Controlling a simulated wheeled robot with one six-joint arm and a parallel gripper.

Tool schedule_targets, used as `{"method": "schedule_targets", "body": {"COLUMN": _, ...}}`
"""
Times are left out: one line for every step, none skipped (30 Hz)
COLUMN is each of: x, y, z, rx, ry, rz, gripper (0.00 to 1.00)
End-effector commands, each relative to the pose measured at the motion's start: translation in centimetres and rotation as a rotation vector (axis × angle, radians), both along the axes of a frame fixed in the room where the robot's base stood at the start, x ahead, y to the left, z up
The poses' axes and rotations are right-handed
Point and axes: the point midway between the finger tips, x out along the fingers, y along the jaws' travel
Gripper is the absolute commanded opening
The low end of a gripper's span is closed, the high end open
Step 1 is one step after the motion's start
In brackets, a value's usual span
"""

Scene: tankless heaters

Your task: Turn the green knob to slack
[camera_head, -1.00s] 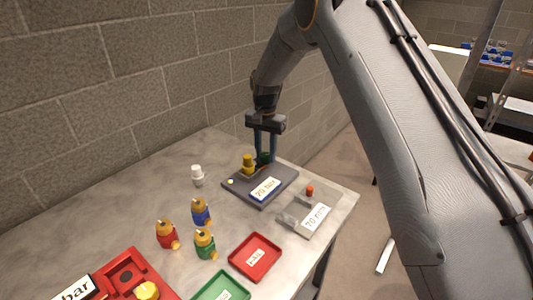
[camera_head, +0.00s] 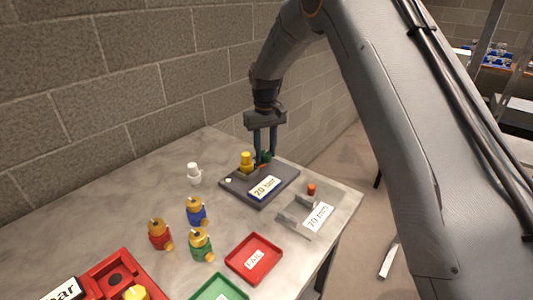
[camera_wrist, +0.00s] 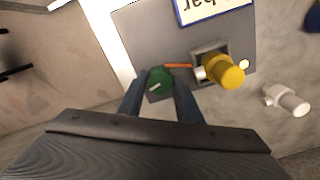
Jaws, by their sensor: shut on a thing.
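The green knob (camera_wrist: 159,82) sits on the dark grey test block (camera_head: 238,190) on the bench, with a white mark on its top and an orange-red pointer beside it. It also shows, partly hidden, in the head view (camera_head: 267,156). My gripper (camera_wrist: 160,92) points down over it, and its two blue-grey fingers are closed on the knob's sides. A yellow-topped brass part (camera_head: 246,160) stands upright on the block next to the knob. The block bears a "20 bar" label (camera_head: 265,187).
A white fitting (camera_head: 194,173) stands left of the block. Blue (camera_head: 197,211), red (camera_head: 159,234) and green (camera_head: 200,245) valves stand nearer. A red FAIL tray (camera_head: 254,259), a green tray (camera_head: 219,288) and a grey gauge plate labelled "70 mm" (camera_head: 318,217) lie near the front. A brick wall is behind.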

Motion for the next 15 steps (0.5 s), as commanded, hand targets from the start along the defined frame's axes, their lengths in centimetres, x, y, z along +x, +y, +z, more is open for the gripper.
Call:
{"method": "schedule_targets", "body": {"x": 0.0, "y": -0.01, "z": -0.06, "rx": 0.0, "ry": 0.001, "rz": 0.044, "gripper": 0.09}}
{"method": "schedule_targets", "body": {"x": -0.01, "y": 0.0, "z": -0.07, "rx": 0.0, "ry": 0.001, "rz": 0.072, "gripper": 0.09}}
{"method": "schedule_targets", "body": {"x": -0.01, "y": 0.0, "z": -0.07, "rx": 0.0, "ry": 0.001, "rz": 0.111, "gripper": 0.09}}
{"method": "schedule_targets", "body": {"x": -0.01, "y": 0.0, "z": -0.08, "rx": 0.0, "ry": 0.001, "rz": 0.139, "gripper": 0.09}}
{"method": "schedule_targets", "body": {"x": -0.01, "y": 0.0, "z": -0.09, "rx": 0.0, "ry": 0.001, "rz": 0.167, "gripper": 0.09}}
{"method": "schedule_targets", "body": {"x": -0.02, "y": 0.01, "z": -0.09, "rx": 0.0, "ry": 0.001, "rz": 0.206, "gripper": 0.09}}
{"method": "schedule_targets", "body": {"x": -0.03, "y": 0.02, "z": -0.09, "rx": 0.0, "ry": 0.001, "rz": 0.234, "gripper": 0.09}}
{"method": "schedule_targets", "body": {"x": -0.03, "y": 0.02, "z": -0.1, "rx": 0.0, "ry": 0.001, "rz": 0.262, "gripper": 0.09}}
{"method": "schedule_targets", "body": {"x": -0.03, "y": 0.03, "z": -0.09, "rx": 0.0, "ry": 0.001, "rz": 0.301, "gripper": 0.09}}
{"method": "schedule_targets", "body": {"x": -0.03, "y": 0.04, "z": -0.09, "rx": 0.001, "ry": 0.002, "rz": 0.329, "gripper": 0.09}}
{"method": "schedule_targets", "body": {"x": -0.03, "y": 0.04, "z": -0.08, "rx": 0.001, "ry": 0.002, "rz": 0.357, "gripper": 0.09}}
{"method": "schedule_targets", "body": {"x": -0.02, "y": 0.05, "z": -0.07, "rx": 0.001, "ry": 0.002, "rz": 0.396, "gripper": 0.09}}
{"method": "schedule_targets", "body": {"x": -0.02, "y": 0.05, "z": -0.07, "rx": 0.001, "ry": 0.001, "rz": 0.424, "gripper": 0.09}}
{"method": "schedule_targets", "body": {"x": -0.03, "y": 0.06, "z": -0.06, "rx": 0.001, "ry": 0.001, "rz": 0.452, "gripper": 0.09}}
{"method": "schedule_targets", "body": {"x": -0.03, "y": 0.06, "z": -0.05, "rx": 0.001, "ry": 0.001, "rz": 0.491, "gripper": 0.09}}
